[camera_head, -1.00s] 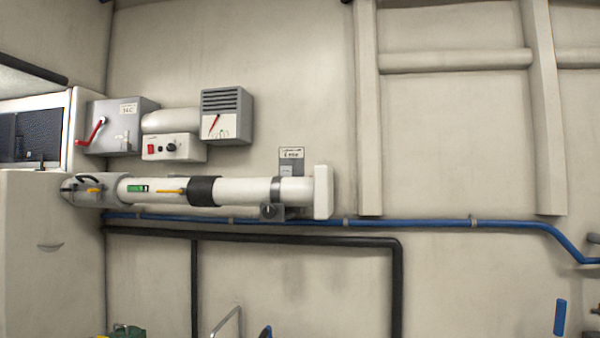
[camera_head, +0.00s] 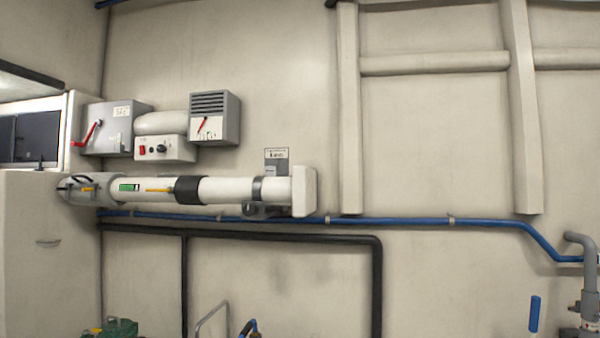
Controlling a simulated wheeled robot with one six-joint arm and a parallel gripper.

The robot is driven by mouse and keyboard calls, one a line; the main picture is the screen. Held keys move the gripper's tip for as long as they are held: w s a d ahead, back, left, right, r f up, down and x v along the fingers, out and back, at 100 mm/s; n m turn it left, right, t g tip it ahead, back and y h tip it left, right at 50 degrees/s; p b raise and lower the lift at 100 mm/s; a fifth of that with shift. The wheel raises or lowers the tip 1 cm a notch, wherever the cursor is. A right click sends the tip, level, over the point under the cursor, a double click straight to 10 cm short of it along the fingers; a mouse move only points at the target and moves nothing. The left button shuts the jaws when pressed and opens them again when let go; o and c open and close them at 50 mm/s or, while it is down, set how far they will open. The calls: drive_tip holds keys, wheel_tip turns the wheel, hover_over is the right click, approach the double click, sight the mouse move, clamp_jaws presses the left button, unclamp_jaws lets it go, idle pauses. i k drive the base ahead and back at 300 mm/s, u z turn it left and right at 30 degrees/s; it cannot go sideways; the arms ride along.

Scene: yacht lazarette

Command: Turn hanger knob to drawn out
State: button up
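A white horizontal cylinder (camera_head: 225,190) is mounted on the back wall at left of centre, with a black band and a grey clamp around it. A small dark knob-like part (camera_head: 254,209) sits under the clamp near its right end; I cannot tell its setting. A small label plate (camera_head: 276,160) is on the wall just above. Which of these is the hanger knob is not clear from this view. My gripper is not in view.
A blue pipe (camera_head: 400,221) runs along the wall below the cylinder, with a black pipe (camera_head: 300,238) under it. A white cabinet (camera_head: 45,255) stands at left. Grey piping (camera_head: 588,290) and a blue handle (camera_head: 534,313) are at right.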

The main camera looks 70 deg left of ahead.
sight(249, 209)
drive_tip(key=u, duration=2.9)
